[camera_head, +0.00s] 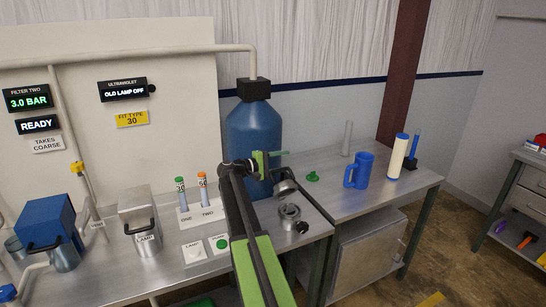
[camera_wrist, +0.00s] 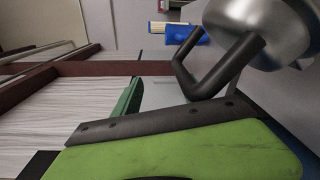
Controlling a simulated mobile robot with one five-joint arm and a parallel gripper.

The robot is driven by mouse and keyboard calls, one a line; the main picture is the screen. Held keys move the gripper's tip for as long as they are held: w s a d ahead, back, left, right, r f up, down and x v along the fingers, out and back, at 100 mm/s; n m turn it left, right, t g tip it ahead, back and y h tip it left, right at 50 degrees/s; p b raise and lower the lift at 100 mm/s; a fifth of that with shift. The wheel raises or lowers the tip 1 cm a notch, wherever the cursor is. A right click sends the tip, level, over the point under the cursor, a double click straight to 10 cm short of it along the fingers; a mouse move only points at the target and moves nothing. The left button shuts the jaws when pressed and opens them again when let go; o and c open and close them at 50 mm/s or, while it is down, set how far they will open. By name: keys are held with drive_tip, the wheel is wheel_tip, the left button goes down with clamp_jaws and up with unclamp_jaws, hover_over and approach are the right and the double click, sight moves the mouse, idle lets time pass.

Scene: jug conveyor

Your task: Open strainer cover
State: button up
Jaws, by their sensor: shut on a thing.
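The strainer cover (camera_head: 286,187) is a round grey metal cap with a black handle. It stands raised and tilted above the open round metal strainer body (camera_head: 290,213) on the bench. My gripper (camera_head: 270,157) is beside the cover, above the bench and in front of the blue tank. In the wrist view the cover (camera_wrist: 262,22) fills the upper right, and its black bent handle (camera_wrist: 222,72) reaches to my fingers (camera_wrist: 185,105). My gripper is shut on this handle; the exact contact is partly hidden by the fingers.
A blue tank (camera_head: 253,135) stands behind my gripper. A green knob (camera_head: 312,176), a blue jug (camera_head: 358,171) and a cream cylinder (camera_head: 398,157) stand on the right bench. Two marked tubes in a white holder (camera_head: 202,214) and a lamp housing (camera_head: 139,217) are at left.

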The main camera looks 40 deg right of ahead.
drive_tip(key=s+d+r, duration=0.3)
drive_tip(key=s+r, duration=0.1)
drive_tip(key=shift+d+g+h, duration=0.35)
drive_tip(key=shift+g+h, duration=0.05)
drive_tip(key=w+a+f+y, duration=0.1)
drive_tip(key=w+a, duration=0.3)
drive_tip(key=a, duration=0.7)
drive_tip(key=w+a+f+t, duration=0.1)
drive_tip(key=w+a+f, duration=0.2)
drive_tip(key=a, duration=0.7)
drive_tip(key=shift+w+a+y, duration=0.35)
drive_tip(key=shift+w+y, duration=0.05)
drive_tip(key=shift+w, duration=0.3)
drive_tip(key=shift+f, duration=0.1)
